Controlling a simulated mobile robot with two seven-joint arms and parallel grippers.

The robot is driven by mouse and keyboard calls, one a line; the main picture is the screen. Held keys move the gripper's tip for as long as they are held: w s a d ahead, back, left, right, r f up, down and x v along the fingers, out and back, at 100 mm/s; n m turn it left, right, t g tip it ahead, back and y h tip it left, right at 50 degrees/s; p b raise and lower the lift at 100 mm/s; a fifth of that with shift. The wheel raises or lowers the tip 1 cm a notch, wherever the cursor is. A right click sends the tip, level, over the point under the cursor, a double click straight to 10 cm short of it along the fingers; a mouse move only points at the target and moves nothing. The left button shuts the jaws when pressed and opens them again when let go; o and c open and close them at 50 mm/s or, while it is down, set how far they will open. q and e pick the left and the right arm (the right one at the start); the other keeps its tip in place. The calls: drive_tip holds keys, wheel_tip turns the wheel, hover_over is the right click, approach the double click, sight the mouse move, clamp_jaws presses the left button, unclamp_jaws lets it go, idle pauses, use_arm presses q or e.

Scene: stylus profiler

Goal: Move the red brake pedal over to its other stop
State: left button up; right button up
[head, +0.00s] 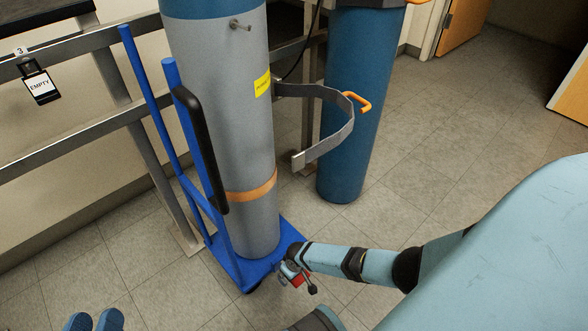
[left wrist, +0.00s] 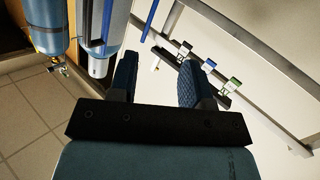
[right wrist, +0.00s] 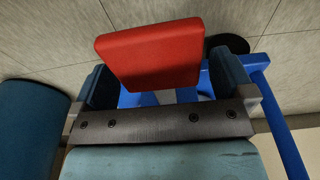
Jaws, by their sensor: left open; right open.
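The red brake pedal (right wrist: 150,52) is a flat red block at the foot of the blue cylinder cart (head: 232,268). In the right wrist view it lies just ahead of and between the fingers of my right gripper (right wrist: 165,82), which is open. I cannot tell whether a finger touches it. In the head view only a small red part of the pedal (head: 299,280) shows beside my right gripper, which hides the rest. My left gripper (head: 95,321) is open and empty at the bottom left, away from the cart; its fingers also show in the left wrist view (left wrist: 158,80).
A grey gas cylinder (head: 225,120) stands on the cart, with an orange band low down. An open grey strap (head: 340,120) juts out right. A blue cylinder (head: 345,150) stands behind. Grey rails (head: 60,155) run along the left wall. Floor at right is clear.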

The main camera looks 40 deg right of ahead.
use_arm(q)
wheel_tip(320, 180, up, 7)
drive_tip(key=a+n+t+y+p, duration=0.1)
drive_tip(key=t+p, duration=0.1)
drive_tip(key=p, duration=0.6)
drive_tip(key=shift+a+t, duration=0.3)
drive_tip(key=shift+t, duration=0.1)
use_arm(e)
wheel_tip(320, 180, up, 14)
drive_tip(key=s, duration=0.1)
drive_tip(key=shift+s, duration=0.4)
drive_tip(key=shift+d+f, duration=0.1)
